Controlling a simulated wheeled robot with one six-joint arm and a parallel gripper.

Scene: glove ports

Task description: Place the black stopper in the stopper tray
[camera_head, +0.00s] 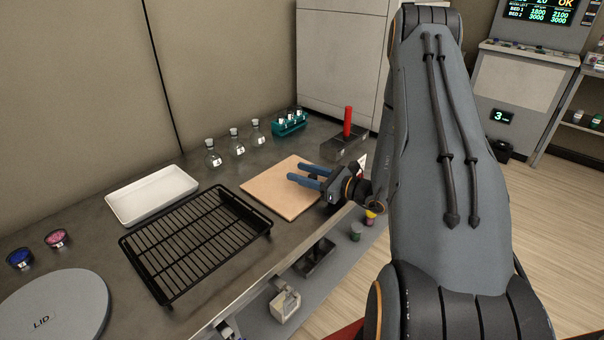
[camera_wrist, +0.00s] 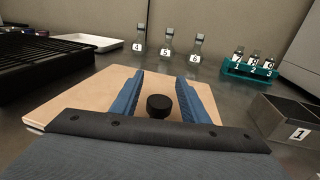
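The black stopper (camera_wrist: 158,106) is a short dark cylinder between my gripper's fingers in the wrist view, with a visible gap on each side. It appears to rest on the tan board (camera_wrist: 60,103). My gripper (camera_wrist: 160,75) is open, its two blue fingers reaching past the stopper. In the head view my gripper (camera_head: 293,172) is over the right part of the board (camera_head: 264,190), and I cannot make out the stopper there. A shallow white tray (camera_head: 152,195) lies empty at the back left; no label shows that it is the stopper tray.
A black wire rack (camera_head: 197,237) lies between the white tray and the counter's front edge. Several stoppered flasks (camera_head: 235,140) and a teal vial rack (camera_head: 289,122) stand behind the board. A metal bin (camera_head: 345,148) with a red upright cylinder (camera_head: 347,122) stands behind right.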

